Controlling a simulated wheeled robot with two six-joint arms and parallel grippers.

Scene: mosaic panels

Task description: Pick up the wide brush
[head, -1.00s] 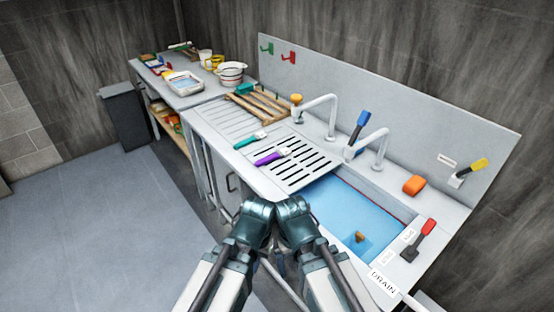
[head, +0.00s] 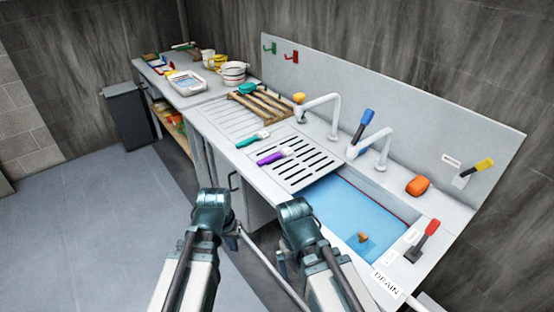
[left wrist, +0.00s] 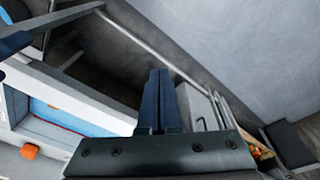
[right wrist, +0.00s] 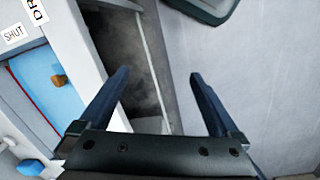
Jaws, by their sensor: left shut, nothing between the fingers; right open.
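Two brushes lie on the drainer beside the sink in the head view: a purple-handled brush (head: 271,158) on the slotted grate and a green-handled brush (head: 250,140) further left. Both have pale heads; the purple one looks a little bigger, but I cannot tell for sure which is the wide brush. A teal item (head: 247,88) lies on the wooden rack, too small to identify. My left gripper (left wrist: 158,75) is shut and empty, in front of the counter. My right gripper (right wrist: 158,76) is open and empty, in front of the sink. Neither touches a brush.
The sink basin (head: 350,208) holds blue water and a small brown piece (head: 362,238). Two taps, an orange sponge (head: 418,186) and a red-handled lever (head: 428,230) stand around it.

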